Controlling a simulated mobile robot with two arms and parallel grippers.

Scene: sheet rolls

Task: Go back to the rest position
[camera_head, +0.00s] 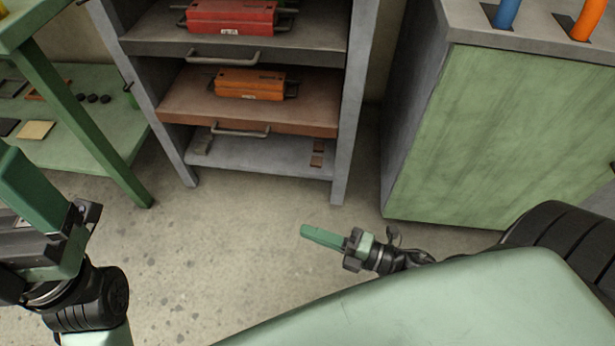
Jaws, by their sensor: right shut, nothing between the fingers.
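My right gripper (322,238) shows in the head view at the lower middle, above the bare floor in front of the shelf rack. Its green fingers are shut with nothing between them and point left. It touches nothing that I can see. My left gripper (35,205) is large and close at the left edge. It is cut off by the picture's edge, so its fingertips are hidden and I cannot tell how its jaws stand.
A grey rack (345,110) stands ahead with a red case (232,16) and an orange case (250,84) on its shelves. A green-sided cabinet (510,130) is at the right. A green table (75,120) is at the left. The floor (230,240) between is clear.

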